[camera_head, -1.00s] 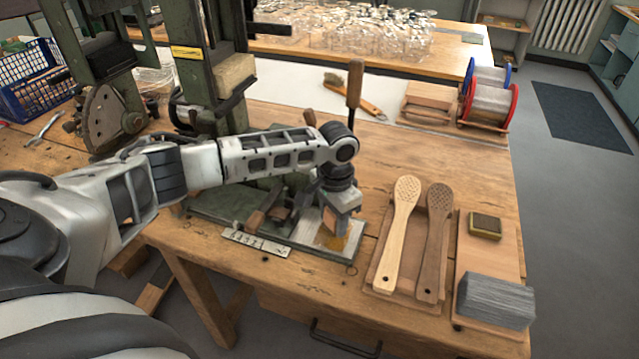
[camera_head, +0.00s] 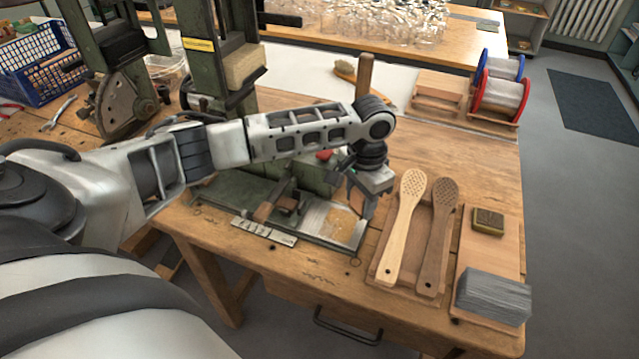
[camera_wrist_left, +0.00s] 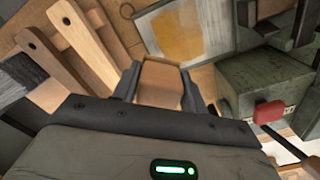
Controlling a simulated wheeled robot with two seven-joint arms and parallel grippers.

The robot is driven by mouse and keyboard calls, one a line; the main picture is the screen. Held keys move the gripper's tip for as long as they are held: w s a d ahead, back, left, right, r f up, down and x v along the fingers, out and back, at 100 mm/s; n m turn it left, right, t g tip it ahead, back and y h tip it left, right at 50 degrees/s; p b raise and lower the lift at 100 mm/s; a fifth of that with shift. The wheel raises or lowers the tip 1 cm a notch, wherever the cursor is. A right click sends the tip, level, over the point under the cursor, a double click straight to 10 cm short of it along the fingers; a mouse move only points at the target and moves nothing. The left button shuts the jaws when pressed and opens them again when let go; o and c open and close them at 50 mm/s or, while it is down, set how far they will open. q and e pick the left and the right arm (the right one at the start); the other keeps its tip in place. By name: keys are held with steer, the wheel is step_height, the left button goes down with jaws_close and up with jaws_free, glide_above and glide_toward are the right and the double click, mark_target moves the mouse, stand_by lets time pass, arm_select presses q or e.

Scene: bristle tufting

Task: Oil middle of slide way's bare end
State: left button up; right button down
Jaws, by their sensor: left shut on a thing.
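The slide way's bare end (camera_head: 345,232) is a pale metal plate at the front of the green machine base. An amber oily patch (camera_head: 322,217) covers part of its middle; the patch also shows in the left wrist view (camera_wrist_left: 180,38). My left gripper (camera_head: 360,203) is beside the plate's right edge, raised somewhat above the bench. It is shut on a small brown block (camera_wrist_left: 160,85), seen between the fingers in the left wrist view. The block's underside is hidden. My right gripper is not in view.
Two perforated wooden brush backs (camera_head: 402,225) lie on a tray just right of the gripper. A sponge-like block (camera_head: 488,221) and grey bristle bundle (camera_head: 494,298) lie farther right. A red knob (camera_wrist_left: 269,111) stands on the green machine. Wire spools (camera_head: 500,92) stand at the back right.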

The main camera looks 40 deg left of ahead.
arm_select(q)
steer(key=shift+r, duration=1.35)
